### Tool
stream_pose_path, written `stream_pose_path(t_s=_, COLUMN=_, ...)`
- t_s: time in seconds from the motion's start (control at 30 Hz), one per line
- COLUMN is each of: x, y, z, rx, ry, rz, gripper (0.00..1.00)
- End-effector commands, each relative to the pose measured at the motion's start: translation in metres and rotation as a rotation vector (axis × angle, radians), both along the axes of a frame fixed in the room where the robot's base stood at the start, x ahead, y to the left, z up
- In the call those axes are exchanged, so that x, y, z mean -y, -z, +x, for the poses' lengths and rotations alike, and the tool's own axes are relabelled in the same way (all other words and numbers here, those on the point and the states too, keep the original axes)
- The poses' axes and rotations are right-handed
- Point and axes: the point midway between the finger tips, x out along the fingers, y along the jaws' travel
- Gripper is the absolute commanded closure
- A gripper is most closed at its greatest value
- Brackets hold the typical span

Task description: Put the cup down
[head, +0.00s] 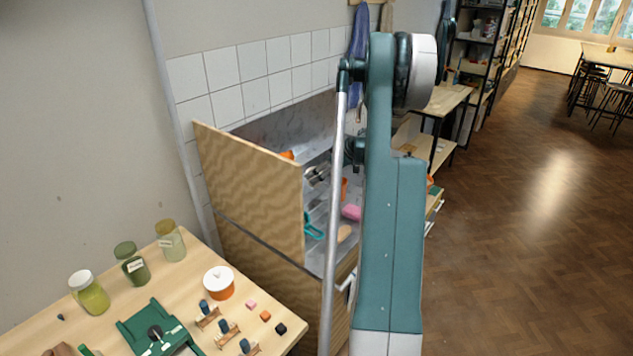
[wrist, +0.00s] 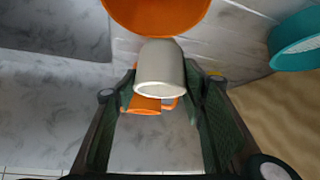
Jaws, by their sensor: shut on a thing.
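A cream-white cup (wrist: 159,65) is between the two fingers of my gripper (wrist: 160,88) in the wrist view. My gripper is shut on it, with a finger on each side. The cup's rim faces the camera. An orange thing shows just behind and below the cup, partly hidden by it.
A large orange round thing (wrist: 155,14) is close above the cup; a teal item (wrist: 296,42) is to the right. The basin (head: 270,128) holds a pink block (head: 351,212) and teal-handled item (head: 313,229). A wooden panel (head: 250,190) borders it. Jars stand on the left table (head: 255,320).

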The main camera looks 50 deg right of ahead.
Motion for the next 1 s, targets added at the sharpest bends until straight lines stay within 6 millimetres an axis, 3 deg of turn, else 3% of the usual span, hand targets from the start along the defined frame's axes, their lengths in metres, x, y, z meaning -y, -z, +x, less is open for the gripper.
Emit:
stream_pose_path(t_s=0.23, x=0.0, y=0.004, z=0.0, rx=0.0, ry=0.0, rz=0.0, gripper=0.75)
stream_pose_path(t_s=0.6, x=0.0, y=0.036, z=0.0, rx=0.0, ry=0.0, rz=0.0, gripper=0.75)
stream_pose_path(t_s=1.0, x=0.0, y=0.039, z=0.0, rx=0.0, ry=0.0, rz=0.0, gripper=0.75)
